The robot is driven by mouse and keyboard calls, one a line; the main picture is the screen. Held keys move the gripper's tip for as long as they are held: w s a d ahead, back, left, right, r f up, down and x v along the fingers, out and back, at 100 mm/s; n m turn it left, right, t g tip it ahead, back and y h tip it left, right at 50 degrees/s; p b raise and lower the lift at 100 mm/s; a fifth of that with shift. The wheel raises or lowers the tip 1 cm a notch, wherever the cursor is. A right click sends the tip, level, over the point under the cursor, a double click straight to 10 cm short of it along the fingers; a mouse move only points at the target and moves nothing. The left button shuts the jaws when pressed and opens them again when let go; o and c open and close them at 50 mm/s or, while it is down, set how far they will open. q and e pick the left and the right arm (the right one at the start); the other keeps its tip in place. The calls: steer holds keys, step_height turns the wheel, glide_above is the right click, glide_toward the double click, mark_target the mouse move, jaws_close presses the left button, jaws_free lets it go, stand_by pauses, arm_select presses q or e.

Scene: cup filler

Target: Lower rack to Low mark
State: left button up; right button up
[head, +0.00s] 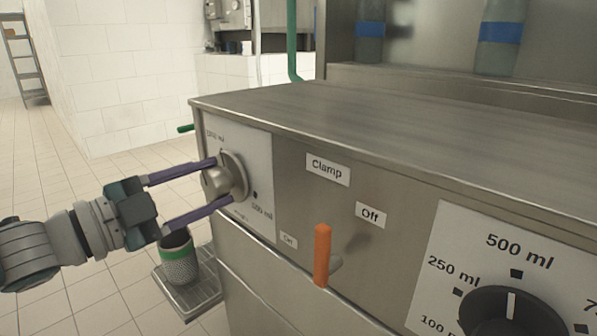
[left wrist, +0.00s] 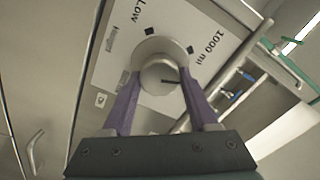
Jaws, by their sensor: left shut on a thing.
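A round metal knob (head: 231,178) stands out from a white panel at the left of the steel machine. It also shows in the left wrist view (left wrist: 158,70), with a short dark line on its face. There the panel carries a "Low" label (left wrist: 140,15), a "1000 ml" label and black square marks. My left gripper (head: 212,181) is shut on the knob, its two purple fingers on opposite sides of it. The fingers hide part of the knob's rim. The rack itself cannot be made out for certain. My right gripper is not in view.
An orange lever (head: 322,255) sticks out between "On" and "Off" labels, under a "Clamp" label. A black dial (head: 510,312) with ml marks is at the lower right. A green-banded cup (head: 179,266) stands on a metal tray (head: 207,291) below my left gripper.

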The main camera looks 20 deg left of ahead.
arm_select(q)
steer(key=n+p, duration=0.1)
steer(key=n, duration=0.4)
steer(key=shift+a+r+n, duration=0.1)
steer(key=shift+r+n, duration=0.05)
steer(key=shift+n, duration=0.15)
steer(key=n, duration=0.6)
steer(key=shift+a+p, duration=0.1)
steer(key=shift+p, duration=0.3)
steer(key=n, duration=0.6)
steer(key=shift+w+a+n, duration=0.1)
steer(key=shift+n, duration=0.2)
steer(key=n+b, duration=0.1)
steer(key=n, duration=0.4)
steer(key=shift+n, duration=0.4)
steer(key=o, duration=1.4)
steer(key=shift+c, duration=0.2)
